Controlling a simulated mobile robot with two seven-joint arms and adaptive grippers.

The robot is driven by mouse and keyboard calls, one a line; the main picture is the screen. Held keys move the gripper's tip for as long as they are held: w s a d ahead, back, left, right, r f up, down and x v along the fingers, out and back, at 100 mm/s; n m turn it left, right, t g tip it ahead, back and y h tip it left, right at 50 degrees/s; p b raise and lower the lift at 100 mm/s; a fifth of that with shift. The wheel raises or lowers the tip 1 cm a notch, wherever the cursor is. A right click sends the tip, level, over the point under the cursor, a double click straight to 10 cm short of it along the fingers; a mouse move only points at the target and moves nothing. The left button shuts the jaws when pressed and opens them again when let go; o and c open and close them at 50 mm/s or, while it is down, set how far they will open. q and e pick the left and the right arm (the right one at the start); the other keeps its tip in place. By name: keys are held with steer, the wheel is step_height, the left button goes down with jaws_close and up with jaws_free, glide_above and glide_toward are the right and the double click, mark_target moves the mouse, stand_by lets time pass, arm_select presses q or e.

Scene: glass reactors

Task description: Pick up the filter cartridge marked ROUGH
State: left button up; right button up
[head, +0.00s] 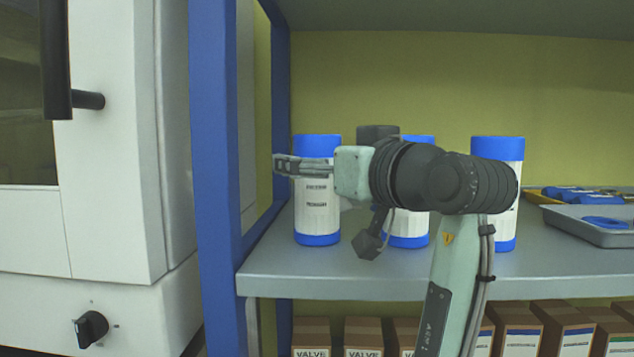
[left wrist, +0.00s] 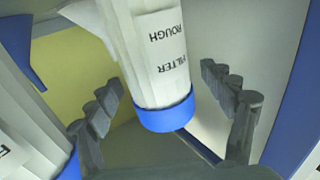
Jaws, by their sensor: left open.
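The filter cartridge marked ROUGH (left wrist: 160,55) is white with blue ends, its label upside down in the left wrist view. It appears to be the leftmost cartridge (head: 317,215), upright on the shelf, though its label is too small to read in the head view. My left gripper (head: 286,164) is open at its upper half, one finger crossing in front of it. In the left wrist view the fingers stand on either side of the cartridge, apart from it. Whether it lies fully between them I cannot tell. My right gripper is not in view.
More blue-and-white cartridges stand to the right, one (head: 408,228) partly behind my arm and another (head: 506,225) farther right. A dark-topped item (head: 378,132) stands behind. A blue post (head: 215,180) is close on the left. Trays (head: 595,232) lie at the right of the shelf (head: 340,283).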

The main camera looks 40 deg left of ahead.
arm_select(q)
steer(key=shift+c, duration=0.3)
steer(key=c, duration=1.3)
